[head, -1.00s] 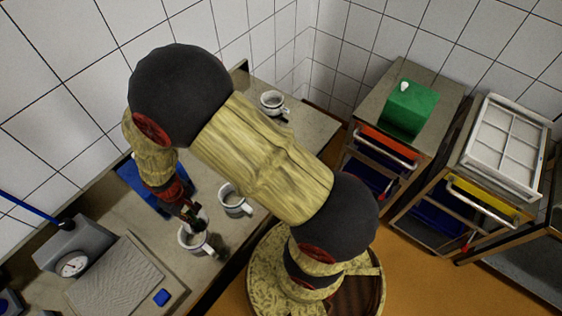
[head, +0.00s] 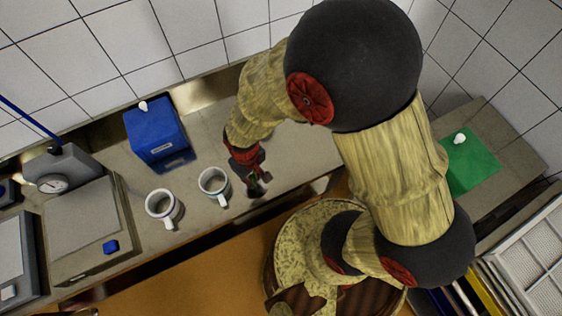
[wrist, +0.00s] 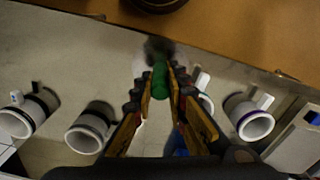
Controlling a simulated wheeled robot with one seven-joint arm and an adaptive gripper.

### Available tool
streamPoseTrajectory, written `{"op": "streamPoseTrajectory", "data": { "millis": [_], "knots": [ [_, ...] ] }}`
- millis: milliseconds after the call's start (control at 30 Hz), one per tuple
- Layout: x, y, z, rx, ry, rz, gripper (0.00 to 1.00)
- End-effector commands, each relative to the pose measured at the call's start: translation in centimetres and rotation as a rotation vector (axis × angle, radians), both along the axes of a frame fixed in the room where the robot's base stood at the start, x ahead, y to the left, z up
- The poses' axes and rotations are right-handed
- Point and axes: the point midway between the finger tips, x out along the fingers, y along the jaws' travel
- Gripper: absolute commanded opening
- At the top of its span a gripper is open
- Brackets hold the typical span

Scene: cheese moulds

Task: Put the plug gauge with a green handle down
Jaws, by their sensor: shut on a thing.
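The plug gauge's green handle (wrist: 160,79) shows between the fingertips of my gripper (wrist: 161,86) in the wrist view. My gripper is shut on it. A dark, blurred patch lies just beyond the handle, and I cannot make out the gauge's ends clearly. In the head view my gripper (head: 260,182) is over the counter (head: 130,180) near its front edge, just right of a white mug (head: 214,186). Whether the gauge touches the counter I cannot tell.
Another white mug (head: 163,207) stands further left, beside a dial scale (head: 52,183). A blue box (head: 157,132) stands at the back. Two more mugs (wrist: 90,130) (wrist: 20,118) show at left in the wrist view. A green box (head: 470,162) is at right.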

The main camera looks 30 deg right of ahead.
Motion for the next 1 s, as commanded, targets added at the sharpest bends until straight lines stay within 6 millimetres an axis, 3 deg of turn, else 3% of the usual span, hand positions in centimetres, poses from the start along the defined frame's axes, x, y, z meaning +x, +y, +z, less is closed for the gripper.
{"op": "streamPoseTrajectory", "data": {
  "millis": [433, 500, 700, 1000],
  "knots": [
    [5.9, -6.7, -4.0, -0.001, 0.002, -0.011, 0.0],
    [6.5, -7.4, -5.4, -0.001, 0.005, -0.008, 0.0],
    [8.3, -9.1, -8.3, 0.0, 0.001, -0.008, 0.0],
    [9.2, -10.1, -9.9, -0.001, 0.002, -0.006, 0.0]
  ]
}}
